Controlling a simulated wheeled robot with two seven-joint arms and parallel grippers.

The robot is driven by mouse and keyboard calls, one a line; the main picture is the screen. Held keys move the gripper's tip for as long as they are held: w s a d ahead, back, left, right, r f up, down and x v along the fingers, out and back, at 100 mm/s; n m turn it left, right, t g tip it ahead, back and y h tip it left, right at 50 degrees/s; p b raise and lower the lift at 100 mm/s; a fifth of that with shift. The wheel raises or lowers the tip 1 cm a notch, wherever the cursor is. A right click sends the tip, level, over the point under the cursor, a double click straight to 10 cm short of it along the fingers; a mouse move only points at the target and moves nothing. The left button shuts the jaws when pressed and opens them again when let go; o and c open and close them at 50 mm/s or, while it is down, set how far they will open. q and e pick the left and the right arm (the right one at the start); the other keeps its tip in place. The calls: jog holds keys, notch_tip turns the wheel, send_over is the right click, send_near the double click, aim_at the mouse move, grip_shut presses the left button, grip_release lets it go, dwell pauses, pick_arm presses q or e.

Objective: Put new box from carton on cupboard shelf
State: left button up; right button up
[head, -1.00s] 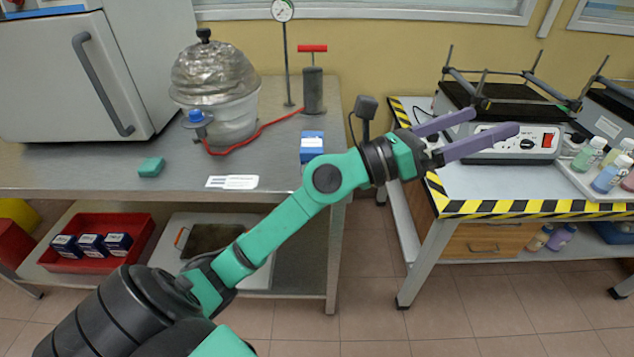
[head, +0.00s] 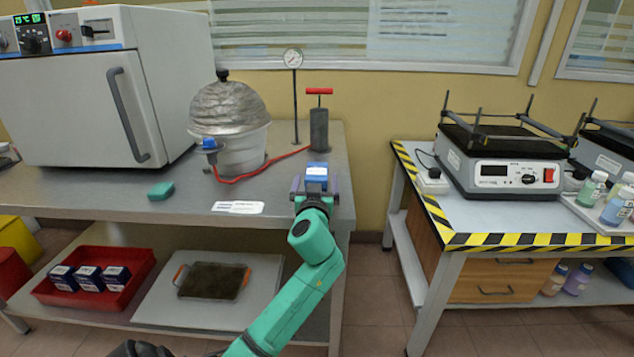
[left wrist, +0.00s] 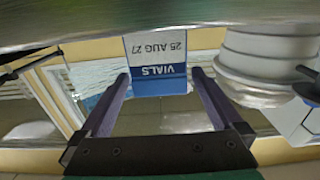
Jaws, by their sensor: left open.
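A blue-and-white box (head: 316,171) stands near the right end of the steel bench, in front of the black pump. In the left wrist view the box (left wrist: 155,65) shows a label reading "VIALS" and "25 AUG 27", upside down. My left gripper (head: 315,188) is open at the box, with a purple finger on either side. In the left wrist view the open fingers (left wrist: 158,82) point at the box, with gaps at its sides; I cannot tell whether they touch it. I cannot make out a carton or the cupboard shelf.
The steel bench (head: 110,212) also bears a white oven (head: 70,100), a metal-domed vessel (head: 230,125) with a red hose, a green block (head: 161,190) and a white card (head: 238,207). A red tray (head: 100,298) holding dark blue boxes sits below. A stripe-edged table (head: 470,215) stands right.

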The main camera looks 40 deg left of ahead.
aim_at(317, 170)
pick_arm(q)
jog(key=x, duration=0.4)
jog(key=shift+f, duration=0.1)
grip_shut()
